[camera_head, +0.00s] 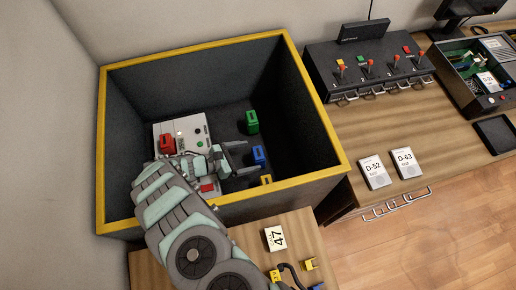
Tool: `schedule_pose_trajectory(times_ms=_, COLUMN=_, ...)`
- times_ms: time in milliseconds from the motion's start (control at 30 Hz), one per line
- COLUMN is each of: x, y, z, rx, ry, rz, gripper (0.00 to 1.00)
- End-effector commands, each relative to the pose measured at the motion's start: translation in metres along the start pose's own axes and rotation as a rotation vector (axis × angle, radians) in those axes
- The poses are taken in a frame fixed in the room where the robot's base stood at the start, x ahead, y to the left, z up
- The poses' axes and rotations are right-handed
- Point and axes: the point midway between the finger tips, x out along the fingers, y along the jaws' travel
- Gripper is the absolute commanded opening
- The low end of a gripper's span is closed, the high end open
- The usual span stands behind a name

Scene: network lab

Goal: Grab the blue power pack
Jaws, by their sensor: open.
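The blue power pack (259,155) stands on the floor of a dark open bin with a yellow rim (325,118). My arm reaches over the near rim into the bin. My gripper (244,158) is open, with its two fingers pointing right toward the blue pack. The blue pack appears close to the fingertips; I cannot tell whether it lies between them or just beyond. Nothing is seen held in the fingers.
A green pack (252,122) stands behind the blue one. A grey panel (190,128) with a red pack (167,144) is at the bin's left. A yellow piece (266,180) is near the front wall. The bin walls are high.

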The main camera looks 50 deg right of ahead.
Motion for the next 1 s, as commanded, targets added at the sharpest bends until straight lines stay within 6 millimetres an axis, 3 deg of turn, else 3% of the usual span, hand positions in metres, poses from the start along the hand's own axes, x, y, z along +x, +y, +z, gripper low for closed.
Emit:
schedule_pose_trajectory(times_ms=200, x=0.033, y=-0.002, z=0.001, rx=0.001, ry=-0.003, rz=-0.005, gripper=0.88)
schedule_pose_trajectory(times_ms=433, x=0.035, y=-0.001, z=0.002, rx=0.001, ry=-0.002, rz=-0.002, gripper=0.88)
schedule_pose_trajectory(times_ms=1000, x=0.034, y=-0.001, z=0.002, rx=0.002, ry=-0.001, rz=-0.002, gripper=0.42)
